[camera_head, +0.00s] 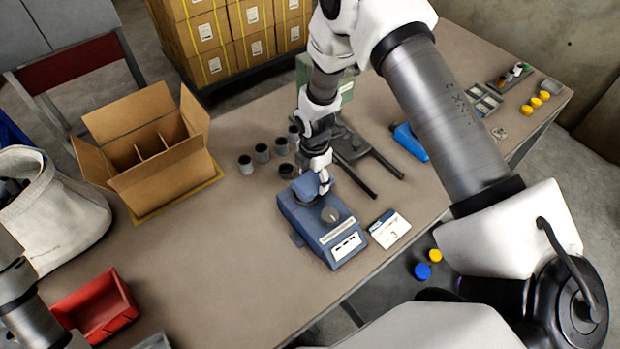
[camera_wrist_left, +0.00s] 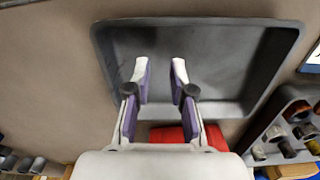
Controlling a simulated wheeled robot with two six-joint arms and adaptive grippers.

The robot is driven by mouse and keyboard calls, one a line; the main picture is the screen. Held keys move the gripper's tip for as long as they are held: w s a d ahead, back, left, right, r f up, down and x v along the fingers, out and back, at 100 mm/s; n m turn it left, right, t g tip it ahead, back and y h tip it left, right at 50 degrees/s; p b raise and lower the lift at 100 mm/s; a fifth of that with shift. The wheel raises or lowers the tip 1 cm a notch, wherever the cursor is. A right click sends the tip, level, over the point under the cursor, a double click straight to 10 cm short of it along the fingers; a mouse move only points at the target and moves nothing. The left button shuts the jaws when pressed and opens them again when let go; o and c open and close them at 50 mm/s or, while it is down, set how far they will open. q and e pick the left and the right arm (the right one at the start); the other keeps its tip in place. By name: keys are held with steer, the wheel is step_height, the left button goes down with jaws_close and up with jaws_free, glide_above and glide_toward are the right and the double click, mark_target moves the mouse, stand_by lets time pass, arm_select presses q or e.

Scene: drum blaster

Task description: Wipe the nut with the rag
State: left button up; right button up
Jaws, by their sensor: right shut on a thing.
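My right gripper (camera_head: 323,187) is low over the top of a blue device (camera_head: 329,225) with a dial. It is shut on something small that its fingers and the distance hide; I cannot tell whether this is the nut. A flat blue thing (camera_head: 410,142) lies to the right of a dark forked stand; I cannot tell whether it is the rag. No nut can be made out for sure. My left gripper (camera_wrist_left: 160,73) is open and empty above a grey tray (camera_wrist_left: 265,70) in the left wrist view. In the head view only part of my left arm shows.
An open cardboard box (camera_head: 150,150) stands at the left with several dark cups (camera_head: 262,153) beside it. A red bin (camera_head: 97,307) and a white bag (camera_head: 50,210) are at lower left. A white card (camera_head: 389,229) lies by the blue device. The front middle of the table is clear.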

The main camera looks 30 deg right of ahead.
step_height(320, 180, up, 6)
steer(key=p, duration=0.4)
steer(key=shift+r, duration=0.1)
arm_select(q)
step_height(320, 180, up, 4)
steer(key=shift+r, duration=0.15)
